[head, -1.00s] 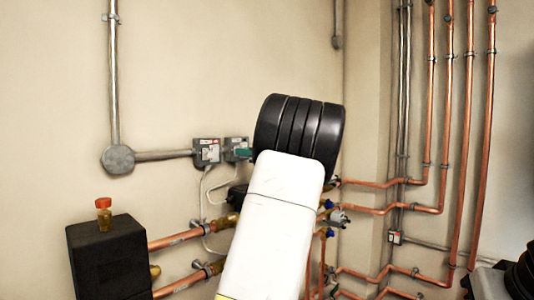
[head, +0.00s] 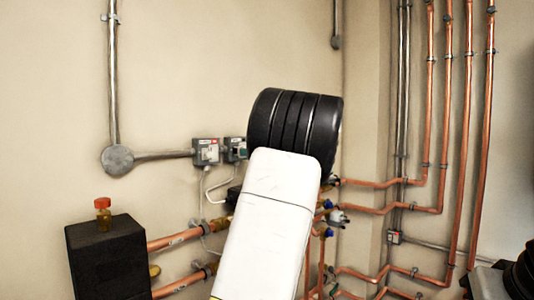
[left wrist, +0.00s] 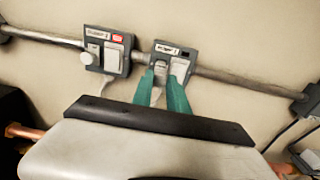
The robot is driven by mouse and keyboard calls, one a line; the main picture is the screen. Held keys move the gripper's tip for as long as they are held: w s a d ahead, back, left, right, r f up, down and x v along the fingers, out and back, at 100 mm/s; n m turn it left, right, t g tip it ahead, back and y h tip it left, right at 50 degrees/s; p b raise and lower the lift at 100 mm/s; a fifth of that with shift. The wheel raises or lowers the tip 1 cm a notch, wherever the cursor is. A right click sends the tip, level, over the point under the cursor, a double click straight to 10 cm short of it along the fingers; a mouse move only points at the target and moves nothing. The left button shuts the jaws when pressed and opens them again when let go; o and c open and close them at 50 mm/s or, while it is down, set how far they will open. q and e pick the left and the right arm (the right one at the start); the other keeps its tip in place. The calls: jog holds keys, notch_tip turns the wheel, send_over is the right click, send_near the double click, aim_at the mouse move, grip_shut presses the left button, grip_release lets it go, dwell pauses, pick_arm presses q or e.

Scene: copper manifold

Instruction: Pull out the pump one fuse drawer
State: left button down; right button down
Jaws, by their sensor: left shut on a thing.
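Two grey fuse boxes sit side by side on the wall. The left box (head: 206,151) has a red label and also shows in the left wrist view (left wrist: 108,50). The right box (head: 234,148) shows in the left wrist view (left wrist: 172,52); its small label is too blurred to read. My left gripper (left wrist: 162,82) has teal fingers at the right box, shut on its small pale fuse drawer (left wrist: 160,68). A white switch or cover (left wrist: 180,69) lies beside the drawer. In the head view my left arm hides most of this contact. My right gripper is out of view.
Grey conduit (head: 163,155) runs from a round junction box (head: 118,159) to the fuse boxes. White cables (head: 207,190) hang below them. Copper pipes (head: 178,237) and a black block (head: 107,258) with a red-capped valve (head: 103,210) stand lower left.

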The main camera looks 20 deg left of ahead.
pick_arm(q)
jog(key=shift+d+f, duration=0.1)
jog(key=shift+d, duration=0.05)
jog(key=c, duration=1.3)
grip_release()
jog(key=v, duration=0.8)
